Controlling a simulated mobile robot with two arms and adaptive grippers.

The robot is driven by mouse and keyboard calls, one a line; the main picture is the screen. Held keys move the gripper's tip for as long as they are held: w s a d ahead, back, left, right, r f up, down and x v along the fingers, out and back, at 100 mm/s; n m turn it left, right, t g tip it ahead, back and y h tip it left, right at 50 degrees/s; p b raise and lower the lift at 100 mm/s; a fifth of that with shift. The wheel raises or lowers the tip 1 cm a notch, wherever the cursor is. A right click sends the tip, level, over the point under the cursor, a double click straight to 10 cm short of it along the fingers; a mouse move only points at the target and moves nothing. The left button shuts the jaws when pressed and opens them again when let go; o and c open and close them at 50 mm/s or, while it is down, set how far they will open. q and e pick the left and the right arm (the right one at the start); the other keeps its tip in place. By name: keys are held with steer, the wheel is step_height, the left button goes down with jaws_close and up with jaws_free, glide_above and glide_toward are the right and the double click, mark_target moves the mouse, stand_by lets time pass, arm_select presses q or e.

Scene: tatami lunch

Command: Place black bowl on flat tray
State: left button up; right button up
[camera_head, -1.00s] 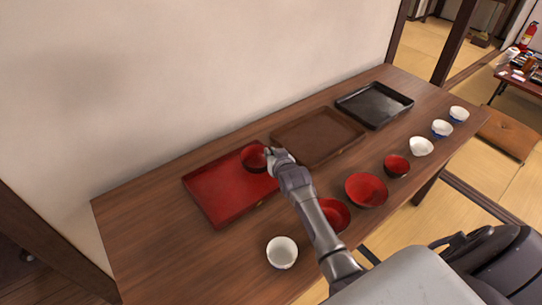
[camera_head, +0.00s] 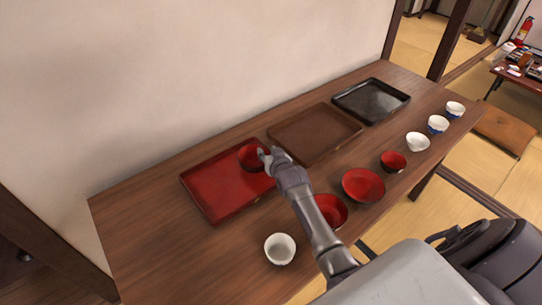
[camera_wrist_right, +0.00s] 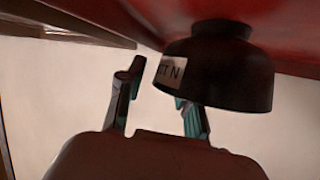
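The black bowl (camera_head: 250,157), with a black outside and red inside, sits upright near the right end of the flat red tray (camera_head: 212,190). In the right wrist view the bowl (camera_wrist_right: 225,70) appears upside down, with its foot against the red tray surface (camera_wrist_right: 120,12) and a white label on its side. My right gripper (camera_head: 269,153) is at the bowl's right rim. Its fingers (camera_wrist_right: 160,95) are spread apart; one is clear of the bowl and the other is partly hidden by the bowl's rim. My left gripper is not in view.
A brown tray (camera_head: 315,133) and a black tray (camera_head: 371,100) lie farther right along the wall. The table's left end is clear.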

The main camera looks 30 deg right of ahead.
steer(key=shift+s+a+r, duration=0.1)
steer(key=shift+s+r, duration=0.05)
steer(key=shift+s, duration=0.2)
steer(key=v, duration=1.1)
steer(key=shift+r, duration=0.15)
steer(key=shift+s, duration=0.1)
